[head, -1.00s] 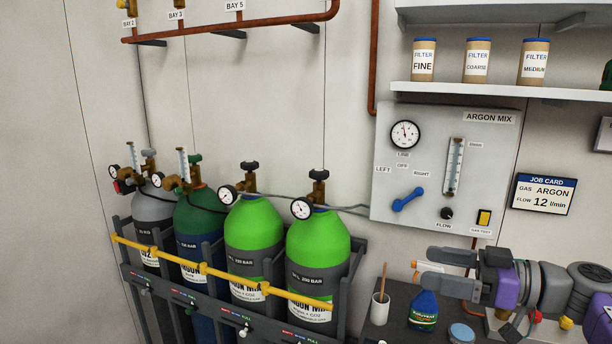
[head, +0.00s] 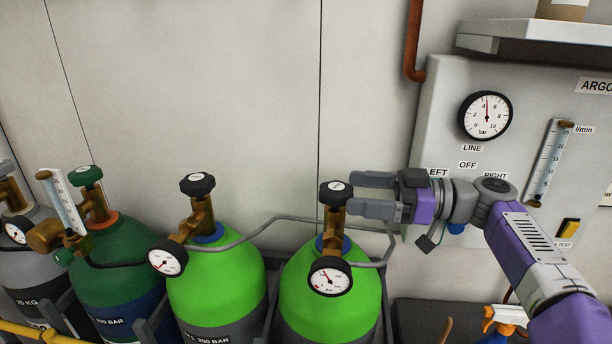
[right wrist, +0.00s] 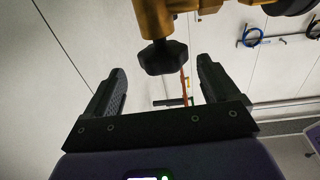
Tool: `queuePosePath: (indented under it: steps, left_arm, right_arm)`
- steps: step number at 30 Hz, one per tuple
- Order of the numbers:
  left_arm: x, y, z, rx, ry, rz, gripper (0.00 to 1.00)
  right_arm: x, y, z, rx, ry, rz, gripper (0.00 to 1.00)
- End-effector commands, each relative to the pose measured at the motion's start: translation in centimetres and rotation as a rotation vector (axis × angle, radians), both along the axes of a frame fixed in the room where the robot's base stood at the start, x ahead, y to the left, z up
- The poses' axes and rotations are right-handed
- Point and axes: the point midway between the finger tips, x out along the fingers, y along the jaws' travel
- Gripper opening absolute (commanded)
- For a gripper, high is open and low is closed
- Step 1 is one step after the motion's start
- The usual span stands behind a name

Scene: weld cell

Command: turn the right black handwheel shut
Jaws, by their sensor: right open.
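The right black handwheel (head: 336,188) tops the brass valve (head: 334,222) of the right light-green cylinder (head: 357,281). My right gripper (head: 353,195) comes in from the right with its fingers level and open, its tips just beside the handwheel. In the right wrist view the handwheel (right wrist: 164,58) lies in line with the gap between the two open fingers, at or just past their tips. I see no finger closed on it. A gauge (head: 330,277) sits low on the front of this valve. My left gripper is not in view.
Another light-green cylinder with a black handwheel (head: 197,185) stands to the left, then a dark green one (head: 110,260). A grey hose (head: 275,220) runs behind the right valve. The grey panel (head: 440,110) is behind my right arm. Wall above the valves is clear.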

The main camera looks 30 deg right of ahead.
Motion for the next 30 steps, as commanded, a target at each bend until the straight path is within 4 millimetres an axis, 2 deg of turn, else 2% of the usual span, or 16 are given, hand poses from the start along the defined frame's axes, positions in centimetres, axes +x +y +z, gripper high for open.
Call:
queuePosePath:
  steps: [12,24,26,30]
  left_arm:
    - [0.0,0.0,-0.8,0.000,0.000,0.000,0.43]
    - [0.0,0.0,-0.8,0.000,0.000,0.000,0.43]
    - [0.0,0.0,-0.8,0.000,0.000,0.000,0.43]
    - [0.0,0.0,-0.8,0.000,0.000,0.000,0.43]
  right_arm:
    - [4.1,4.5,-0.1,-0.001,0.002,0.003,0.88]
    - [4.8,5.2,-0.1,0.000,0.001,0.001,0.88]
    - [4.8,5.2,-0.1,0.000,0.001,0.001,0.81]
    - [4.8,5.1,-0.1,0.000,0.001,0.001,0.59]
